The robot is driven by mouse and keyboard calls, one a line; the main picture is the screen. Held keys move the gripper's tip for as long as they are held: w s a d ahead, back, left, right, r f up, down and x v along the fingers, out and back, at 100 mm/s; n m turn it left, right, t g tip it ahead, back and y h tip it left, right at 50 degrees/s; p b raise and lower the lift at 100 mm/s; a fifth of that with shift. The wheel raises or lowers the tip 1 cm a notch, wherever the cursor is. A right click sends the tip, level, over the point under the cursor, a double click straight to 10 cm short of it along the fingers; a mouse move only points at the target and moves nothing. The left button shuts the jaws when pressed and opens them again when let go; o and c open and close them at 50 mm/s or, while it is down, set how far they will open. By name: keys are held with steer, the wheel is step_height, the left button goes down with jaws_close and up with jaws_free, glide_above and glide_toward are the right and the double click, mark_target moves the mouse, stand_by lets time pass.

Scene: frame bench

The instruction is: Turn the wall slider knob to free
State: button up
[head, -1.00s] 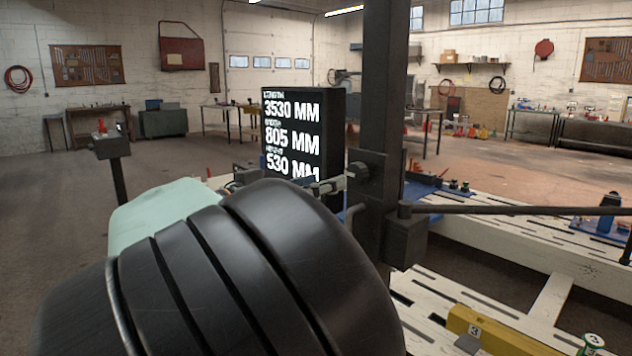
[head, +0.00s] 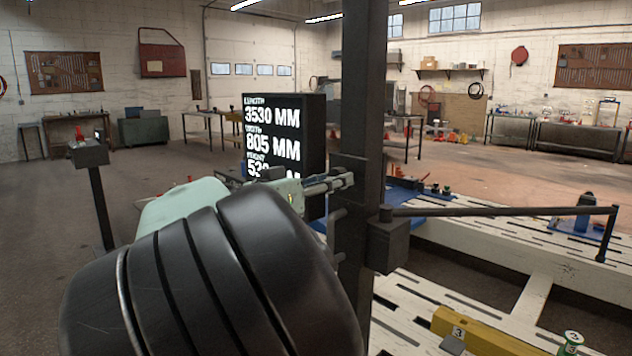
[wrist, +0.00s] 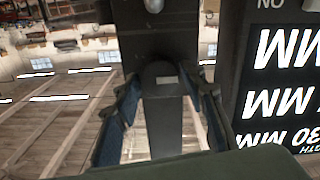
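The dark slider knob (wrist: 163,76) shows in the wrist view with a rounded end and a small pale mark. It sits on the dark upright post (head: 362,60). My gripper (head: 342,182) is at the post in the head view, and its fingertips hide the knob there. In the wrist view my gripper (wrist: 165,90) has its two fingers spread, one on each side of the knob. The fingers look apart from it, though contact at the tips is hard to tell. My own arm covers the lower left of the head view.
A black display (head: 312,130) with lit numbers stands left of the post, close to my gripper. A thin dark rod (head: 500,211) reaches right from a box (head: 388,245) on the post. A white slotted bench frame (head: 480,232) lies at the right.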

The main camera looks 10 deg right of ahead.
steer(key=c, duration=0.7)
steer(key=shift+o, duration=0.2)
steer(key=shift+n, duration=0.4)
steer(key=n, duration=0.2)
steer(key=shift+n, duration=0.3)
steer(key=n+p, duration=0.1)
steer(key=n, duration=0.3)
steer(key=shift+r+n, duration=0.15)
steer(key=shift+n, duration=0.15)
steer(key=n+p, duration=0.3)
steer(key=n, duration=0.2)
steer(key=shift+p, duration=0.4)
steer(key=n+p, duration=0.2)
steer(key=n, duration=0.1)
steer(key=shift+n+p, duration=0.7)
steer(key=shift+n, duration=0.3)
